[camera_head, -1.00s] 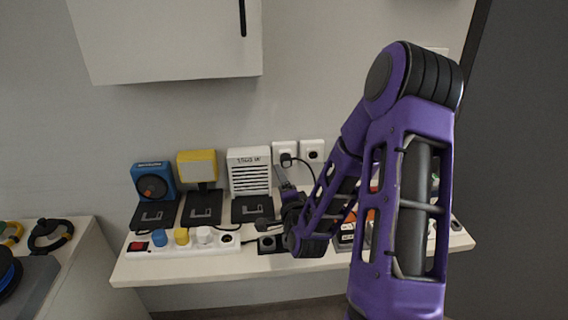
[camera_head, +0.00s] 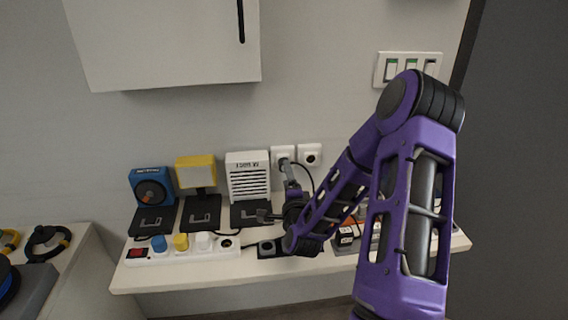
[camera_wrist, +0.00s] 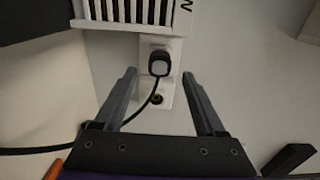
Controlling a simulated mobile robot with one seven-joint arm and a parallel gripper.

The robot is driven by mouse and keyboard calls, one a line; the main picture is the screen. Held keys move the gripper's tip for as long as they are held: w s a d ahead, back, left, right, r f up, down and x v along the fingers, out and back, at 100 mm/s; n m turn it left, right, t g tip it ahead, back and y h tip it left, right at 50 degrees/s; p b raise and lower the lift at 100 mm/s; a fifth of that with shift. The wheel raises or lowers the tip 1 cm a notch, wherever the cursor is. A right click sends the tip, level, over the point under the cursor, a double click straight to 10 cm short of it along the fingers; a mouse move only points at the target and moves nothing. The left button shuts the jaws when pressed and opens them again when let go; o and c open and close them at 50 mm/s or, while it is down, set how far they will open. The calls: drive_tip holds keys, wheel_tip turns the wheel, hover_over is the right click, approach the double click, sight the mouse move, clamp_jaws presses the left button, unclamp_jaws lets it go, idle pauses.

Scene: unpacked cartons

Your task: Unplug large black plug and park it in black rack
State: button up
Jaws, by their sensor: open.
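The large black plug (camera_wrist: 159,62) sits in a white wall socket (camera_wrist: 151,43) in the wrist view, its black cable running down and left. It also shows beside a fingertip in the head view (camera_head: 284,161). My gripper (camera_wrist: 159,74) is open and empty, with one finger on each side of the plug's line; whether they reach the plug's depth is unclear. In the head view my gripper (camera_head: 277,190) is above the bench, in front of the wall sockets. A black block with a round opening (camera_head: 267,248) lies on the bench; I cannot tell whether it is the rack.
A white power strip (camera_head: 185,251) with blue, yellow and white plugs lies on the bench (camera_head: 190,275). A blue device (camera_head: 152,187), a yellow lamp (camera_head: 196,172) and a white heater (camera_head: 248,177) stand behind it. A second wall socket (camera_head: 309,157) is empty. My arm hides the bench's right part.

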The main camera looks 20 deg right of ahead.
drive_tip(key=shift+b+x, duration=0.6)
drive_tip(key=shift+x, duration=1.85)
drive_tip(key=shift+b, duration=0.55)
clamp_jaws()
drive_tip(key=v, duration=0.6)
drive_tip(key=shift+b, duration=0.3)
idle(0.5)
